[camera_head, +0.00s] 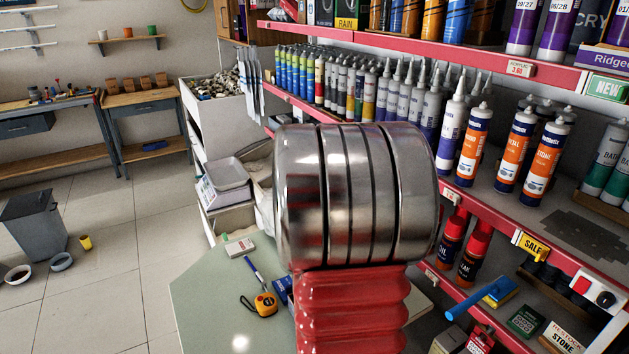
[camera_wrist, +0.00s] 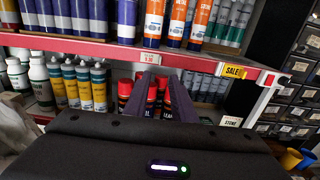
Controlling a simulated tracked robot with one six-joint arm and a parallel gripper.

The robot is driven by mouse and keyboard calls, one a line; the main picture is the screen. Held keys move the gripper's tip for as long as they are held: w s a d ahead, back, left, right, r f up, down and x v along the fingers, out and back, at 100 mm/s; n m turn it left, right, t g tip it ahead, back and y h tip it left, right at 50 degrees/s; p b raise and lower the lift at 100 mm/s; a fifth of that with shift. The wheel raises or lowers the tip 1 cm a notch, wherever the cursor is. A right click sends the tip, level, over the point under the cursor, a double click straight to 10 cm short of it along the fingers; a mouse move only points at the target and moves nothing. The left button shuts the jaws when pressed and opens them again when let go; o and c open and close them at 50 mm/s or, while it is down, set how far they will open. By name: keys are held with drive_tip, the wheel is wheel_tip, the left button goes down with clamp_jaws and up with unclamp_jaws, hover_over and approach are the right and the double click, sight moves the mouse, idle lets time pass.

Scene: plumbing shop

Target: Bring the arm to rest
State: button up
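My gripper (camera_wrist: 160,73) shows in the wrist view as two dark fingers pointing away from the camera, toward the shelves. The fingers stand apart, and red-capped bottles (camera_wrist: 151,95) show in the gap beyond them. I see nothing held between them. The gripper's dark body fills the bottom of the wrist view. In the head view my metal and red arm stands large in the middle, in front of the shelves. The fingers do not show in that view.
Red-edged shelves (camera_head: 508,65) carry cartridges and bottles on the right. A pale table (camera_head: 205,290) below holds a tape measure (camera_head: 262,304) and a blue pen (camera_head: 253,267). A scale (camera_head: 225,180) stands behind it. The tiled floor at left is largely open, with a grey bin (camera_head: 35,225).

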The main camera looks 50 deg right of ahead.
idle(0.3)
drive_tip(key=s+a+f+m+g+y, duration=0.2)
drive_tip(key=s+a+f+m+y, duration=0.3)
drive_tip(key=f+m, duration=0.15)
drive_tip(key=w+a+f+m+t+y, duration=0.25)
drive_tip(key=a+f+m+y, duration=0.2)
drive_tip(key=a, duration=0.55)
drive_tip(key=w+a+r+m+t+y, duration=0.1)
drive_tip(key=w+a+m+t+y, duration=0.15)
drive_tip(key=w+a, duration=0.5)
drive_tip(key=w+a+r+m+t+y, duration=0.15)
drive_tip(key=w+a+t, duration=0.3)
drive_tip(key=a, duration=0.55)
drive_tip(key=w+a+r+t+y, duration=0.1)
drive_tip(key=a+r, duration=0.3)
drive_tip(key=a, duration=0.4)
drive_tip(key=w+a+r+n+t+y, duration=0.1)
drive_tip(key=w+a+r+t+y, duration=0.1)
drive_tip(key=a, duration=0.7)
wheel_tip(320, 180, up, 2)
drive_tip(key=shift+w+r+n+t, duration=0.1)
drive_tip(key=shift+w+n+t, duration=0.35)
drive_tip(key=shift+t, duration=0.6)
drive_tip(key=shift+w, duration=0.1)
